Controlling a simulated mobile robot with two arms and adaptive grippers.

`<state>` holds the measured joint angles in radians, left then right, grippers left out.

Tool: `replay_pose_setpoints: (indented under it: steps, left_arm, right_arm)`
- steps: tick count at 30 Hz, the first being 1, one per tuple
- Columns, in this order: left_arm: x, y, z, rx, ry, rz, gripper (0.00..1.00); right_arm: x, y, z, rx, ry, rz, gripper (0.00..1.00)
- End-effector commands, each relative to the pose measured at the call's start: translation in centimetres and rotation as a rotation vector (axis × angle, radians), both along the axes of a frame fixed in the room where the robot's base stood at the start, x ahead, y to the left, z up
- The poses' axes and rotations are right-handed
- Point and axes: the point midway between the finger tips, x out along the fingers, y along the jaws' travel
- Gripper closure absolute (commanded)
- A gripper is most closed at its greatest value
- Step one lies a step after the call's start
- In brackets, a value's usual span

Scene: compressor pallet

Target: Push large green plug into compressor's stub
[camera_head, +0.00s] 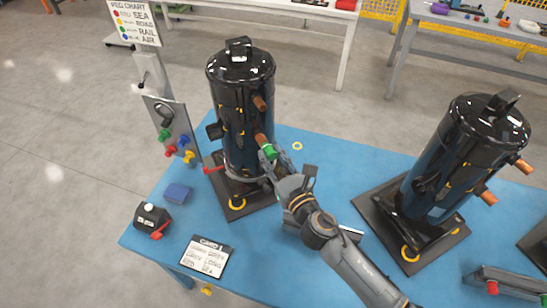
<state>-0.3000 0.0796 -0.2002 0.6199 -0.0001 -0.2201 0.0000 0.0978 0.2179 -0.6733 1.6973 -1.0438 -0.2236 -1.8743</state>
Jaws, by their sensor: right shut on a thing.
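The compressor (239,95) at left is a tall black cylinder standing upright on a dark base plate on the blue table. Two copper stubs stick out of its right side, an upper one (259,103) and a lower one (261,138). The large green plug (270,152) is at the end of the lower stub. It appears to touch or nearly touch the stub; how deep it sits I cannot tell. My right gripper (270,156), its arm coming from the lower right, is shut on the green plug, partly hiding it. My left gripper is not in view.
A second black compressor (460,155) stands to the right. A peg panel (172,128) with coloured plugs stands at left. A blue box (177,193), a black device (151,218) and a sign card (208,257) lie front left. A grey tray (510,281) is front right.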

Motion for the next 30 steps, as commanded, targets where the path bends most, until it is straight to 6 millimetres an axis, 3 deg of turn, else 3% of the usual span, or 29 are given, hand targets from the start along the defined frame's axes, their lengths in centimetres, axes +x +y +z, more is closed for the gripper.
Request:
replay_pose_setpoints:
  steps: [30]
  left_arm:
    - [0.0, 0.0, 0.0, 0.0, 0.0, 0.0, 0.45]
  right_arm:
    - [1.2, 0.7, 0.0, 0.001, 0.0, 0.0, 1.0]
